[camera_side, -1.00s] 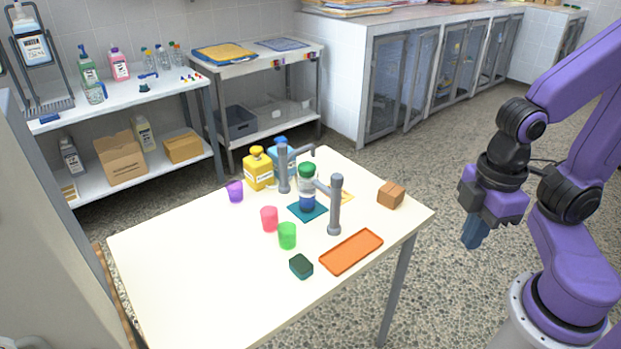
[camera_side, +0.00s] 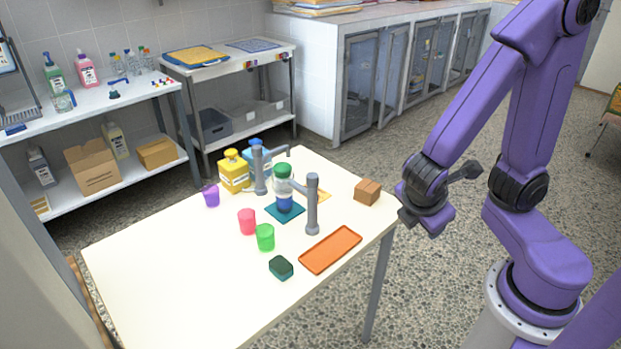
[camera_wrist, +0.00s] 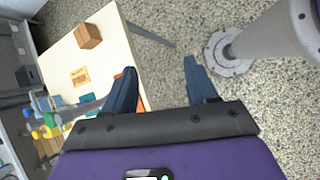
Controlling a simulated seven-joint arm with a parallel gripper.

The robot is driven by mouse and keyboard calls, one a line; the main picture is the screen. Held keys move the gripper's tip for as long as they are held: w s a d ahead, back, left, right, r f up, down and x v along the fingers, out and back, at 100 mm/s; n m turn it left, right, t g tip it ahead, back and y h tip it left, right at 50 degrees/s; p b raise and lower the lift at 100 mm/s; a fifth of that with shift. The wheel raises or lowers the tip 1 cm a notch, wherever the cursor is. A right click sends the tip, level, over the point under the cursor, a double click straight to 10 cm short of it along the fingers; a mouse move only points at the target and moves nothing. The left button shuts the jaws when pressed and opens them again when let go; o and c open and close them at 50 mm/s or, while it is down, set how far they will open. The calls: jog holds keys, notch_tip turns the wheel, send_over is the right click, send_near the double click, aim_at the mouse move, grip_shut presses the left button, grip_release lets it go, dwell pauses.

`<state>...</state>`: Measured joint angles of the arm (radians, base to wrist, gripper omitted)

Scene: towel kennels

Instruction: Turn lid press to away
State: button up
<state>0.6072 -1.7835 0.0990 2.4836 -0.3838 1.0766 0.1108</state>
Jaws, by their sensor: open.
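Two grey posts with side arms stand on the white table, and I cannot tell which is the lid press. The front post (camera_side: 312,208) has its arm pointing left toward a bottle with a green lid and blue lower part (camera_side: 284,190), on a teal mat (camera_side: 285,212). The back post (camera_side: 260,172) has its arm pointing right. My gripper (camera_wrist: 160,72) is open and empty in the wrist view, beyond the table's right edge. In the side view its fingers are mostly hidden by its own body.
A brown box (camera_side: 367,191) is the nearest object to my gripper. An orange tray (camera_side: 331,250), dark green sponge (camera_side: 281,267), green cup (camera_side: 265,237), pink cup (camera_side: 247,221), purple cup (camera_side: 211,195) and yellow bottle (camera_side: 234,172) share the table. The front left tabletop is clear.

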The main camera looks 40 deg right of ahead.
jog(key=w+f+n+t+h, duration=0.1)
jog(key=w+n+t+h, duration=0.2)
jog(key=w+h, duration=0.15)
jog(key=n+t+y, duration=0.3)
jog(key=n+t, duration=0.8)
jog(key=n, duration=0.1)
send_near(314, 183)
jog(key=x, duration=1.1)
jog(key=shift+w+d+r, duration=0.1)
jog(key=shift+w+d, duration=0.1)
grip_shut()
